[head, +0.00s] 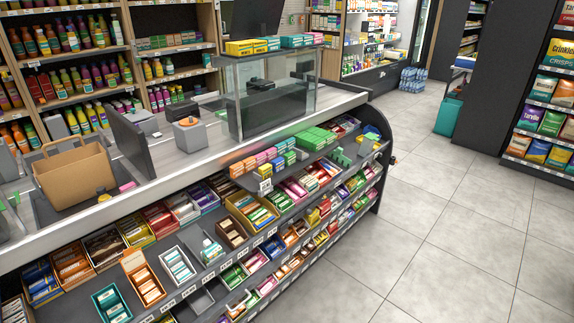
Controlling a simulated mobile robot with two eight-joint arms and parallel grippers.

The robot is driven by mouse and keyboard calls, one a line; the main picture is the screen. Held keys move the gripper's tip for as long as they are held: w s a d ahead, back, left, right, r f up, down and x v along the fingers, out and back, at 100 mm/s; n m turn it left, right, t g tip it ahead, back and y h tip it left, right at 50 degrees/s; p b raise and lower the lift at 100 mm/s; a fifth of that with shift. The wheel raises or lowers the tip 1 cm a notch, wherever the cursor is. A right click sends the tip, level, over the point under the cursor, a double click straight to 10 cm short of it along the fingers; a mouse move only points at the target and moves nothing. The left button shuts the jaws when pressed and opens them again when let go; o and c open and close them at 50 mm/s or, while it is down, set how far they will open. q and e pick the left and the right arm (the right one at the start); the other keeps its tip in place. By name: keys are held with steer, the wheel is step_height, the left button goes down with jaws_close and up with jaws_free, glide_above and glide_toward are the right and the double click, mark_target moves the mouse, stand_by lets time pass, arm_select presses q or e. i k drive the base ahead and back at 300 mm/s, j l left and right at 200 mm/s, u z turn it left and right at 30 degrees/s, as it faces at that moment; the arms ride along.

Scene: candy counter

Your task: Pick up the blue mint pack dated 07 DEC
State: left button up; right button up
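No date print is legible at this distance, so I cannot tell which pack is marked 07 DEC. A white box of teal-and-white packs (178,264) sits lower on the sloped rack. A teal box with white packs (111,303) is at the bottom left. A small white-and-teal item (211,248) lies beside the white box. Neither of my grippers shows in the head view.
The candy rack (270,232) runs diagonally, with several full trays and price tags. Above it are a paper bag (75,178), a monitor (131,142) and a glass case (268,95). The tiled floor (440,240) at right is clear.

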mark_target(278, 164)
steer(key=i+j+u, duration=0.15)
steer(key=i+u, duration=0.15)
steer(key=i, duration=0.75)
